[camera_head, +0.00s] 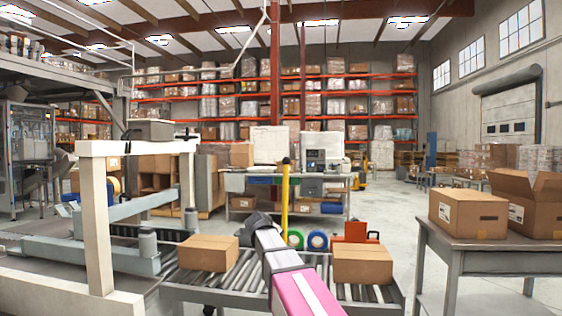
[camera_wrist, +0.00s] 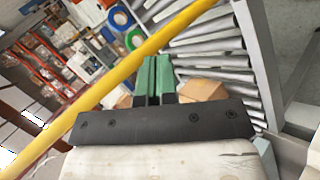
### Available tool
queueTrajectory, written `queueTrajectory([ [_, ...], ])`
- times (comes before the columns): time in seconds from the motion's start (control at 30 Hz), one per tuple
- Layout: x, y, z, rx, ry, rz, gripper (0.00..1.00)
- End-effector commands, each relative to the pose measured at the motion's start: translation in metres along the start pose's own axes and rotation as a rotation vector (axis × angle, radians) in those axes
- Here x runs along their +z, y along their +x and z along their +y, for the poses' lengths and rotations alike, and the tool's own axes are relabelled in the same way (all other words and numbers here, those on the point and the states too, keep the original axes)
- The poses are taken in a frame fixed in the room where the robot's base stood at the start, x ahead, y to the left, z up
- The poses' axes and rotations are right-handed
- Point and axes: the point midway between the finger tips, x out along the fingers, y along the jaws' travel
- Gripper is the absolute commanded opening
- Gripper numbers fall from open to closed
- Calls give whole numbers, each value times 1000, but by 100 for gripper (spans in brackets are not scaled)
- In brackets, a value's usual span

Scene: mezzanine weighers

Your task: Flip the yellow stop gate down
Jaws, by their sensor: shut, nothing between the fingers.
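The yellow stop gate (camera_head: 285,205) is a thin yellow bar standing upright at the roller conveyor in the head view. In the wrist view the yellow bar (camera_wrist: 110,82) runs diagonally across the picture, just beyond my fingertips. My gripper (camera_wrist: 153,62) has green fingers, shut together and empty. They point toward the bar; I cannot tell whether they touch it. In the head view my dark gripper body (camera_head: 258,222) is just left of the bar, with the fingers hard to make out. The bar's lower end is partly hidden by my arm.
Cardboard boxes sit on the roller conveyor (camera_head: 312,287), one at left (camera_head: 207,253) and one at right (camera_head: 362,265). A white frame (camera_head: 98,225) stands at left. A workbench (camera_head: 235,184) stands behind.

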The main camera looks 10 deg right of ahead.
Motion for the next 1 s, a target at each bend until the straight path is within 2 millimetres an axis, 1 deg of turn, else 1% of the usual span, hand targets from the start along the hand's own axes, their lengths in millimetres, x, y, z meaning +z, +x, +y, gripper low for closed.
queueTrajectory([
  [0.03,-17,-18,23,43,-22,13,0],
  [0.07,-24,-28,34,70,-39,18,0],
  [0.1,-33,-43,49,105,-59,24,0],
  [0.17,-45,-65,73,157,-87,31,0],
  [0.2,-53,-82,88,192,-106,34,0],
  [0.27,-64,-106,111,244,-133,38,0],
  [0.3,-70,-123,126,279,-148,39,0],
  [0.37,-78,-149,148,330,-171,38,0],
  [0.4,-83,-166,160,361,-186,37,0],
  [0.5,-91,-204,190,430,-213,31,0],
  [0.6,-96,-234,212,483,-233,23,0],
  [0.7,-98,-253,225,516,-246,16,0],
  [0.8,-98,-262,231,531,-252,12,0],
  [1.0,-97,-264,232,536,-254,10,0],
])
